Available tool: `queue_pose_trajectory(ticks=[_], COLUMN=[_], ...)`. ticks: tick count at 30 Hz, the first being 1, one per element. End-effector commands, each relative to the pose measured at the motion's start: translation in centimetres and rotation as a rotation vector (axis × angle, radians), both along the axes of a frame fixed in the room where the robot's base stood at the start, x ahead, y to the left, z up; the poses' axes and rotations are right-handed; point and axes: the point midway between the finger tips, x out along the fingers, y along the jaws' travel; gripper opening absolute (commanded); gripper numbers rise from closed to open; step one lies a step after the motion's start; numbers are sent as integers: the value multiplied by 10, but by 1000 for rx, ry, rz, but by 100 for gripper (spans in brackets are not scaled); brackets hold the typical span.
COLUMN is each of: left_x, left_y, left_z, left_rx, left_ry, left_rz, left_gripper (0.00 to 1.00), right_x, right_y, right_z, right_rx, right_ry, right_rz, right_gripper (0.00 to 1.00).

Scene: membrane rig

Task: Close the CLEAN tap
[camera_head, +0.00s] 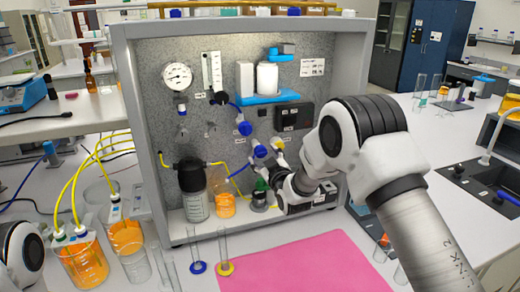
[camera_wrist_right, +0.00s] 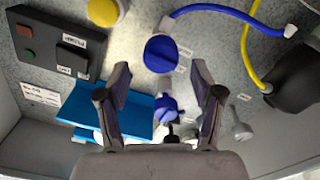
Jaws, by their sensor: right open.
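A blue tap (camera_head: 260,150) and a yellow tap (camera_head: 279,143) sit low on the grey panel, with another blue tap (camera_head: 245,128) higher to the left. The tap labels are too small to read, so I cannot tell which is CLEAN. My right gripper (camera_wrist_right: 160,76) is open and empty, facing the panel. In the right wrist view the lower blue tap (camera_wrist_right: 160,53) shows between and just past its fingertips, with no visible contact. The other blue tap (camera_wrist_right: 168,108) shows between the fingers, and the yellow tap (camera_wrist_right: 103,12) lies outside them. My left gripper is out of view.
A dark pump box (camera_head: 295,117) and a blue shelf (camera_head: 268,98) are close to the taps. A dark-topped bottle (camera_head: 192,188) and an orange-filled jar (camera_head: 225,204) stand on the rig's base. A pink mat (camera_head: 305,265) lies clear in front.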

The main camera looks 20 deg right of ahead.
Motion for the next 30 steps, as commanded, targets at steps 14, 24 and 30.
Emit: queue_pose_trajectory(ticks=[14,24,30], left_x=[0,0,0], left_y=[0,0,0], left_z=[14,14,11], left_rx=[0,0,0], left_ry=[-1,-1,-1], left_rz=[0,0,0], left_gripper=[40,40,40], right_x=[36,36,36], right_y=[1,1,1], right_z=[-1,-1,-2], right_rx=[1,1,16], right_ry=[2,2,1], right_rz=[0,0,0], right_gripper=[66,5,5])
